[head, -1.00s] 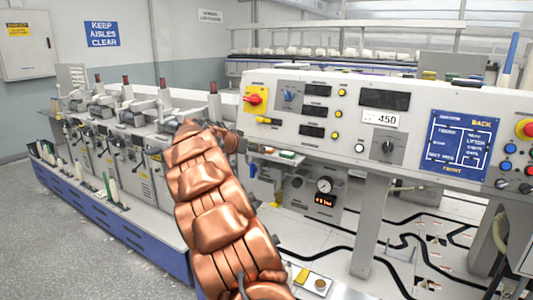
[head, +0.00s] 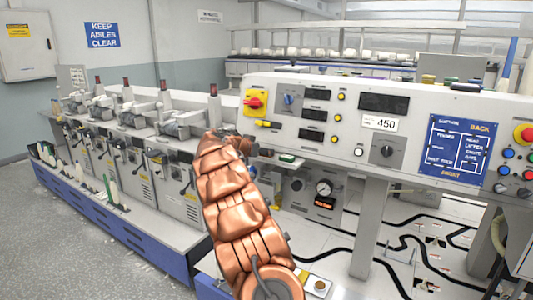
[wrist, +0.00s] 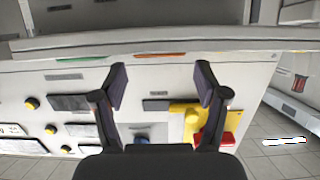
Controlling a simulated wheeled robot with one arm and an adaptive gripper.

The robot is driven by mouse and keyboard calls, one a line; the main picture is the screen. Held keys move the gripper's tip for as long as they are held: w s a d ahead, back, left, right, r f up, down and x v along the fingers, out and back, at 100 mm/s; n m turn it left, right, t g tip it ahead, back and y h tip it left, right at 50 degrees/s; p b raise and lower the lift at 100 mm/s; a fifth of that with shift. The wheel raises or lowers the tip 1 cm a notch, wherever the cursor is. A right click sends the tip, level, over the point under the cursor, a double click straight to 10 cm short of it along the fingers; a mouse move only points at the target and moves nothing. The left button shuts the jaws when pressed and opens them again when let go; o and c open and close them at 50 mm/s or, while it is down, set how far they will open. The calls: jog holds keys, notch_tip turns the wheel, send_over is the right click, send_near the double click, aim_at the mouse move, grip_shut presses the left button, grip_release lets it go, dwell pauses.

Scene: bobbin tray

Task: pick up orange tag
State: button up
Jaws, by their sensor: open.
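The orange tag (wrist: 160,55) shows in the wrist view as a thin orange strip at the long pale ledge, between a green strip (wrist: 83,60) and a small yellow one (wrist: 220,53). My gripper (wrist: 162,82) is open and empty. Its two dark fingers are spread apart, and the orange strip lies beyond the gap between their tips, not between the pads. In the head view the end of my arm is by the left end of the control panel. I cannot make out the orange tag there.
The control panel (head: 410,125) with knobs and buttons is close to my gripper. A yellow plate with a red knob (head: 255,102) sits at its left end; it also shows near the right finger in the wrist view (wrist: 190,112). A machine row (head: 130,150) stands at left.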

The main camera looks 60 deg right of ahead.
jog(key=shift+p+x, duration=0.8)
jog(key=shift+x, duration=1.1)
jog(key=shift+f, duration=0.1)
jog(key=c, duration=0.7)
